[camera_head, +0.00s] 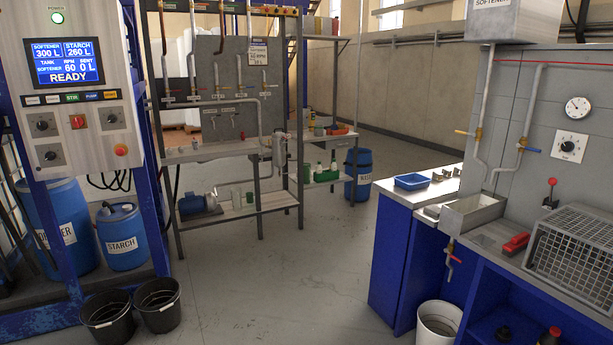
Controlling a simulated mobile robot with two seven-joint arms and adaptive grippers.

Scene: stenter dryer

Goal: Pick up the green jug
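A small green object (306,173), possibly the green jug, stands at the left end of the lower shelf of the far bench. It is too small and far away for me to make out a handle or spout. A white bottle with a dark cap (319,171) and a dark green bottle (333,163) stand to its right, by a green tray (327,177). Another small green item (312,119) stands on the bench top above. Neither of my grippers is in view.
Open grey floor (270,285) lies between me and the benches. Black buckets (159,303) and a blue starch drum (122,238) stand at left. A blue cabinet (396,262) and a white bucket (438,324) are at right. A blue barrel (358,176) stands beside the far bench.

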